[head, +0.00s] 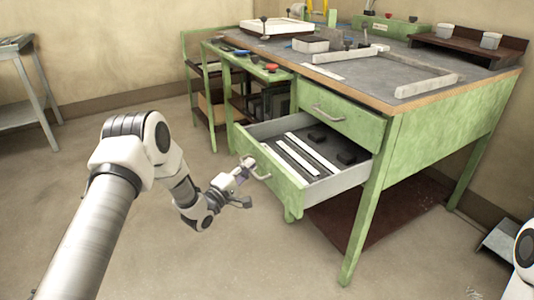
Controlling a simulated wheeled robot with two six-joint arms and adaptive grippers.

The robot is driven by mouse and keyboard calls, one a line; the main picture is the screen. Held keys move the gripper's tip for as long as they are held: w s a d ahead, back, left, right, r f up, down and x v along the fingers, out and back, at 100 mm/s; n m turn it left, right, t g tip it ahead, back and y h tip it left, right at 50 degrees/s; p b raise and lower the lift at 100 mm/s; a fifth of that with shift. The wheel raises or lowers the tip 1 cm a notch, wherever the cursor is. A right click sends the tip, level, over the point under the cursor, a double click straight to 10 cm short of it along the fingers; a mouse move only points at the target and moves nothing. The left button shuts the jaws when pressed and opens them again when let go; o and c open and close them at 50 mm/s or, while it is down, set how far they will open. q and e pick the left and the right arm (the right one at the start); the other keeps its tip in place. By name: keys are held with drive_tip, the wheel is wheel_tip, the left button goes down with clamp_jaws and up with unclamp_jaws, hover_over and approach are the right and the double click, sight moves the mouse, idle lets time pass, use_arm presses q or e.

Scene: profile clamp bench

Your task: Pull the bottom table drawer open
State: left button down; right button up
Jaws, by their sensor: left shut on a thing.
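The bottom table drawer (279,184) has a green front and grey sides and stands well out from the green workbench. Its metal handle (264,176) is on the outer face of the front. My left gripper (249,165) is at this handle and shut on it, with its arm reaching in from the left. The fingers partly hide the handle. My right gripper is out of the picture; only a piece of my right arm shows at the right edge.
White strips (313,151) and dark blocks (346,157) lie in the open drawer. The upper drawer (340,122) above it is shut. Grey profiles (427,84) lie on the bench top (375,77). The floor left of the drawer is clear.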

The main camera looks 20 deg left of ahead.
use_arm(q)
drive_tip(key=s+a+p, duration=0.2)
drive_tip(key=s+a, duration=0.2)
drive_tip(key=s, duration=0.1)
drive_tip(key=shift+s, duration=0.2)
drive_tip(key=shift+a, duration=0.1)
drive_tip(key=c, duration=1.2)
unclamp_jaws()
drive_tip(key=v, duration=1.2)
